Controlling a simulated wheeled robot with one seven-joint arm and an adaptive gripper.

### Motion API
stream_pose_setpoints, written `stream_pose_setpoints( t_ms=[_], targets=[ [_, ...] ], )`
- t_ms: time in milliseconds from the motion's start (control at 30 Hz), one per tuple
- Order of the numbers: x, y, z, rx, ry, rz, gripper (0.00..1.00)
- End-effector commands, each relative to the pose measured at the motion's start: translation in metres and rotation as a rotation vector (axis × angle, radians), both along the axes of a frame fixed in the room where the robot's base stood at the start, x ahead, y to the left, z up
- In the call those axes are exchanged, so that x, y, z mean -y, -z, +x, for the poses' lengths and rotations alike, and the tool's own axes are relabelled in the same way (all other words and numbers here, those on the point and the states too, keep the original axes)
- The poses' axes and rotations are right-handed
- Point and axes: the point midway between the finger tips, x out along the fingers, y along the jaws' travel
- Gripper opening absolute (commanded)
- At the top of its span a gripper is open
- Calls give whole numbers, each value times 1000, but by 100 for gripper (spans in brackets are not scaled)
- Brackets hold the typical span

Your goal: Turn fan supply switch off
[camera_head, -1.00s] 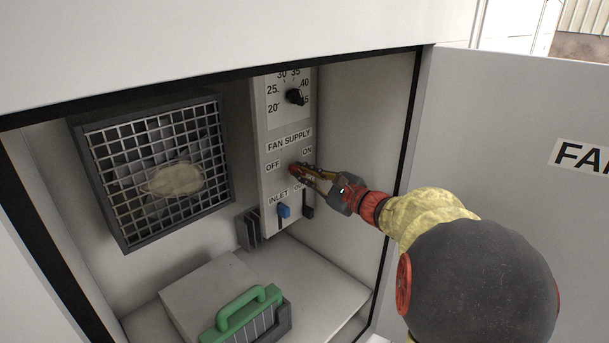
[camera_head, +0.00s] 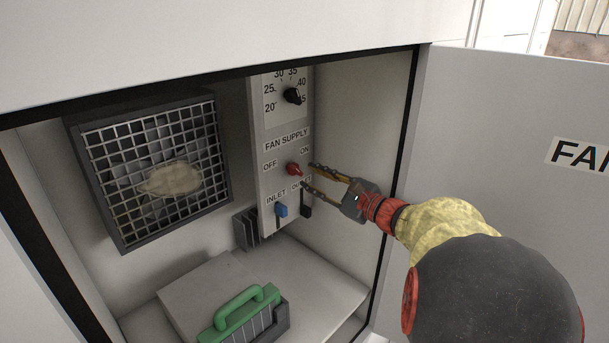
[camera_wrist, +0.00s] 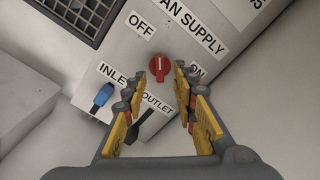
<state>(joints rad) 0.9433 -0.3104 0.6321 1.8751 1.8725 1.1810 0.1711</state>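The red fan supply switch (camera_head: 294,169) is a rotary knob on the grey panel, below the FAN SUPPLY label and between OFF and ON. Its handle slants from upper left to lower right in the head view, its upper end toward the OFF side. In the wrist view the red knob (camera_wrist: 160,66) shows whole, with a pale line on its face. My gripper (camera_head: 309,176) is open and empty, just right of the knob and apart from it. In the wrist view my gripper's fingers (camera_wrist: 160,80) are spread, with the knob beyond and between their tips.
Below the knob are a blue INLET lever (camera_head: 281,211) and a black OUTLET lever (camera_head: 306,210), close to my lower finger. A black dial (camera_head: 292,96) is above. A caged fan (camera_head: 165,175) is left, a green handle (camera_head: 240,306) below, and the open door (camera_head: 500,130) right.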

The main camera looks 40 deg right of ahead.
Motion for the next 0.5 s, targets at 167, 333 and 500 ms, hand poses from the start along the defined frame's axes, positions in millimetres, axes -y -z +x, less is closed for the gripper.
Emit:
stream_pose_setpoints(
  t_ms=[167, 333, 500],
  targets=[
    [7, 0, -37, -1, 5, 0, 28],
    [9, 1, -60, -1, 3, 1, 28],
    [10, 1, -70, -2, 1, 1, 28]
  ],
)
